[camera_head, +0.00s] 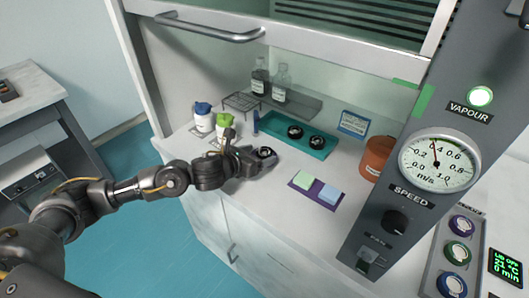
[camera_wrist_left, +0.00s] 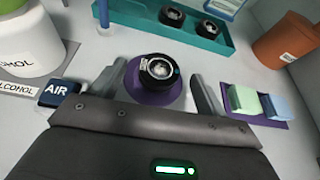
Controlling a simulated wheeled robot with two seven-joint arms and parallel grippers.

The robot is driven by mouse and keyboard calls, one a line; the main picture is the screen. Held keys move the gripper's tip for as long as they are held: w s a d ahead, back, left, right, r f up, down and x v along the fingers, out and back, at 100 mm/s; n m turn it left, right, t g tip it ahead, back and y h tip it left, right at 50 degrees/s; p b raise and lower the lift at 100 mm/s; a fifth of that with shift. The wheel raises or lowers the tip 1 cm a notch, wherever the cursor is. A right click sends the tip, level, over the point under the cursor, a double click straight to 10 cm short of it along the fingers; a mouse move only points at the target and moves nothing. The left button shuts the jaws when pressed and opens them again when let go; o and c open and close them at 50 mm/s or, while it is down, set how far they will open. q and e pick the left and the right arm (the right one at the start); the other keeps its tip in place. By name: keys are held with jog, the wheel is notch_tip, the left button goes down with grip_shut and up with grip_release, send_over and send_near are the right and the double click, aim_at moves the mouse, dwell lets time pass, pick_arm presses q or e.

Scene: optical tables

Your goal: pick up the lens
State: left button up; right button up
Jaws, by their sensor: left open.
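A lens in a black round mount (camera_wrist_left: 159,70) sits on a round purple pad (camera_wrist_left: 150,97) on the bench. It also shows in the head view (camera_head: 266,152), just at my left gripper (camera_head: 258,163). In the left wrist view my left gripper's fingers (camera_wrist_left: 158,84) are spread, one on each side of the lens and pad, with visible gaps. Two similar black-mounted lenses (camera_head: 295,131) (camera_head: 316,142) sit in a teal tray (camera_head: 277,124) behind. My right gripper is in neither view.
White alcohol bottle (camera_wrist_left: 25,45) and blue AIR block (camera_wrist_left: 58,93) stand left of the gripper. Green and blue blocks (camera_wrist_left: 243,98) lie on a purple mat at right. An orange-brown jar (camera_head: 376,157) and a control panel (camera_head: 420,150) are farther right. The raised sash (camera_head: 300,50) hangs above.

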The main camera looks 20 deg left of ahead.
aim_at(261, 156)
pick_arm(q)
jog(key=shift+x, duration=0.95)
jog(key=c, duration=0.9)
jog(key=shift+c, duration=1.3)
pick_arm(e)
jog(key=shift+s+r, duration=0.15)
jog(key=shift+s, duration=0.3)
pick_arm(q)
jog(key=shift+r, duration=0.1)
jog(key=shift+r, duration=0.2)
jog(key=r, duration=0.3)
jog(key=shift+s+d+r, duration=0.15)
jog(key=shift+s+r, duration=0.2)
jog(key=s+r+p, duration=0.2)
jog(key=s+r, duration=0.2)
jog(key=s, duration=0.2)
jog(key=s+d+r+p, duration=0.1)
jog(key=s+r+p, duration=0.1)
jog(key=s+r, duration=0.2)
jog(key=s, duration=0.3)
jog(key=shift+d+r, duration=0.25)
jog(key=shift+r, duration=0.1)
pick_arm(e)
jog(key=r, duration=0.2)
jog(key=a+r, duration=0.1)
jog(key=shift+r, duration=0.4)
